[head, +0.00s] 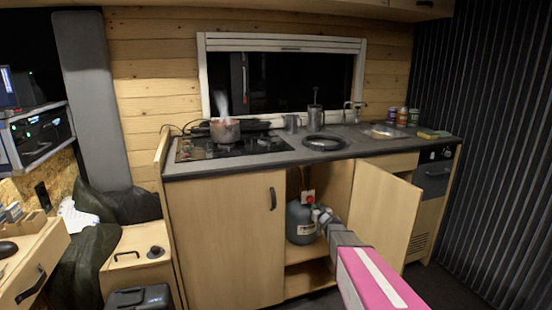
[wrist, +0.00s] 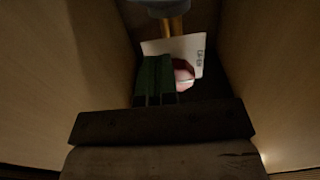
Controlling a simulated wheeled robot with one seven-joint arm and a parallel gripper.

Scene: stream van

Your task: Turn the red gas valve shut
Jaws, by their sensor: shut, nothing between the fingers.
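The red gas valve (head: 308,196) sits on top of a grey gas cylinder (head: 299,226) inside the open lower cabinet. In the wrist view a pale red rounded part (wrist: 184,74), probably the valve's knob, shows partly hidden just right of my fingers. A white plate with dark lettering (wrist: 190,48) stands behind it. My gripper (head: 322,214) reaches into the cabinet at the cylinder's upper right, close to the valve. In the wrist view its dark greenish fingers (wrist: 153,80) are shut and empty. I cannot tell whether they touch the knob.
The open cabinet door (head: 384,212) stands right of my arm, and the closed door (head: 224,243) is at left. A shelf (head: 305,277) lies below the cylinder. Cabinet walls are close on both sides in the wrist view. A steaming pot (head: 225,130) sits on the hob above.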

